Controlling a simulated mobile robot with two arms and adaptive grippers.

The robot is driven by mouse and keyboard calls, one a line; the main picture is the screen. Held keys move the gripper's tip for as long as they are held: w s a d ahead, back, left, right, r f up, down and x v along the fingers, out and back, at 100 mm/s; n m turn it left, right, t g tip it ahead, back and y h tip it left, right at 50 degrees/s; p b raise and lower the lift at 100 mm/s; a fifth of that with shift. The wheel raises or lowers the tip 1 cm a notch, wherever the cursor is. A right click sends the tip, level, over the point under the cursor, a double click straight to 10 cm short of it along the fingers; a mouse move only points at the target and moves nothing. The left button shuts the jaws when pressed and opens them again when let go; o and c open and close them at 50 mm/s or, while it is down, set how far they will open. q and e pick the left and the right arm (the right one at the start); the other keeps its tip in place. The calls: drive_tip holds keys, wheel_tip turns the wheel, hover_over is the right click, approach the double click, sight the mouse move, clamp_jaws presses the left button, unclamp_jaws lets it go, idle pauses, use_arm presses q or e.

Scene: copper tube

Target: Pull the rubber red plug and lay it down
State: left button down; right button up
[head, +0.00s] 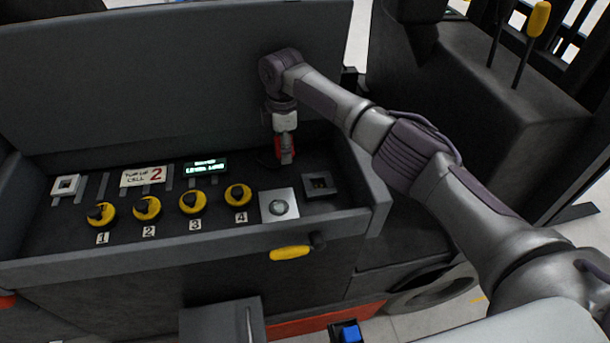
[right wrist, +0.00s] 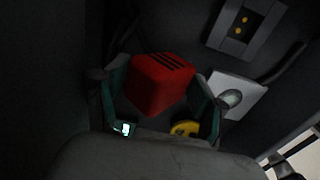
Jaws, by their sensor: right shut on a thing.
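The red rubber plug (right wrist: 160,84) is a ribbed red block between the fingers of my right gripper (right wrist: 158,92). In the head view my right gripper (head: 284,157) points down at the back right of the console, with the red plug (head: 279,146) partly hidden by it. The gripper is shut on the plug. The square grey socket (head: 319,184) is uncovered, to the right of the plug and apart from it. Its two yellow contacts show in the right wrist view (right wrist: 241,25). I cannot tell whether the plug touches the panel. My left gripper is not in view.
The console has a row of yellow-black knobs (head: 192,202), a silver plate with a round button (head: 279,206), a lit display (head: 205,167) and a label card (head: 146,176). A tall back panel (head: 150,70) and raised side walls bound it.

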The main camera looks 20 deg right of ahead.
sight(286, 166)
drive_tip(key=shift+w+d+f+b, duration=0.15)
drive_tip(key=shift+f+b, duration=0.35)
drive_tip(key=shift+f, duration=0.5)
drive_tip(key=shift+s+d+f+b, duration=0.1)
drive_tip(key=shift+f+b, duration=0.35)
drive_tip(key=shift+f, duration=0.55)
drive_tip(key=shift+d+f, duration=0.1)
drive_tip(key=shift+f, duration=0.2)
drive_tip(key=o, duration=1.7)
drive_tip(key=shift+w+f, duration=0.15)
drive_tip(key=shift+c, duration=0.2)
drive_tip(key=shift+r, duration=0.25)
